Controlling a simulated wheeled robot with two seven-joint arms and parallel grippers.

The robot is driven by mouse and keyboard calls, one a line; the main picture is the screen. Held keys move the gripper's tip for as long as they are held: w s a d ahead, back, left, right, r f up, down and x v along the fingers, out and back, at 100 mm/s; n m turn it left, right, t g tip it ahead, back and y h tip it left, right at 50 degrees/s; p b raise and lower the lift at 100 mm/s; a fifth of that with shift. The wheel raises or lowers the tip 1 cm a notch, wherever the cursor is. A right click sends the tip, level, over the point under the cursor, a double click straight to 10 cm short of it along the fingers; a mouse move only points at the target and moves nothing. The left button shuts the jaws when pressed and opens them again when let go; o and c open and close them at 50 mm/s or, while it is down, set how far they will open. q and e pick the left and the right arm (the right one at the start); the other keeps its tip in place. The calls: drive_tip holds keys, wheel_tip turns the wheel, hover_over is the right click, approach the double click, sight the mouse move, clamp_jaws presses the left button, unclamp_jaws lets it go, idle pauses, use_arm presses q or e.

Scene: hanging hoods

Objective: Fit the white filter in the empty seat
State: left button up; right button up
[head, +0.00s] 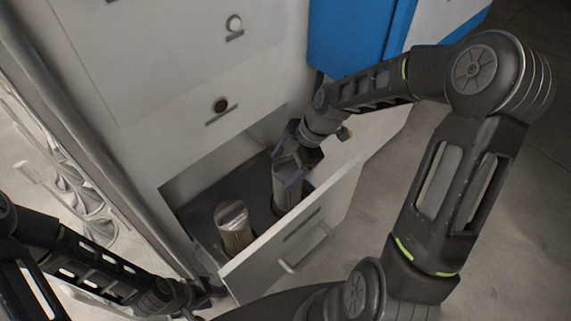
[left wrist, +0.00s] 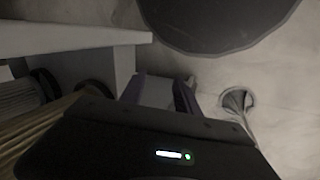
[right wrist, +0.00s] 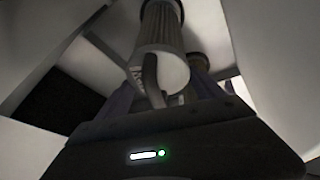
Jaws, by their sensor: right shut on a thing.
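The white pleated filter (head: 288,192) stands upright inside the open drawer. My right gripper (head: 288,166) is above it and shut on its top handle; the right wrist view shows the white filter (right wrist: 160,42) with its loop handle between the fingers (right wrist: 158,98). A dark ring shows around the filter's far end there; whether it sits fully in a seat I cannot tell. A beige filter (head: 235,230) stands nearer the front of the drawer. My left gripper (head: 204,298) is low outside the drawer's near corner, its fingers (left wrist: 163,92) apart and empty.
The drawer front (head: 290,245) with its bar handle (head: 304,250) stands out from the white cabinet (head: 140,100). A blue panel (head: 350,35) is behind my right arm. Bare floor (head: 520,190) lies to the right.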

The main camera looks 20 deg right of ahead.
drive_tip(key=shift+f+b, duration=1.1)
drive_tip(key=shift+f, duration=0.25)
drive_tip(key=o, duration=1.7)
drive_tip(key=v, duration=0.7)
drive_tip(key=shift+s+d+r, duration=0.1)
drive_tip(key=shift+d+r, duration=0.05)
drive_tip(key=shift+r, duration=0.2)
